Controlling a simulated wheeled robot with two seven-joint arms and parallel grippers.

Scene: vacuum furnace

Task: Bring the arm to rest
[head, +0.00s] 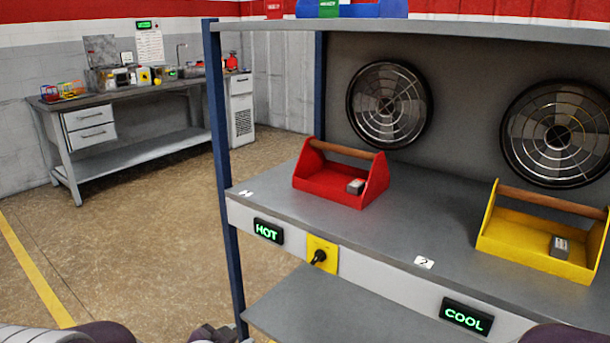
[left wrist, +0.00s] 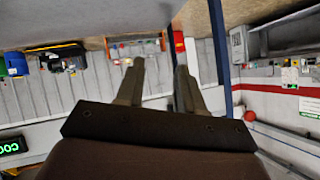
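My left gripper shows in the left wrist view (left wrist: 160,68). Its two fingers stand apart with nothing held between them. In the head view only parts of my arms show along the bottom edge, below and in front of the shelf unit. I cannot make out the left gripper's fingers there. My right gripper is not in view.
A grey shelf (head: 430,215) holds a red tote (head: 335,190) and a yellow tote (head: 520,237), each with a small grey block inside. HOT (head: 268,231) and COOL (head: 467,317) signs and a yellow switch (head: 322,262) line its front. A workbench (head: 135,145) stands back left; floor between is clear.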

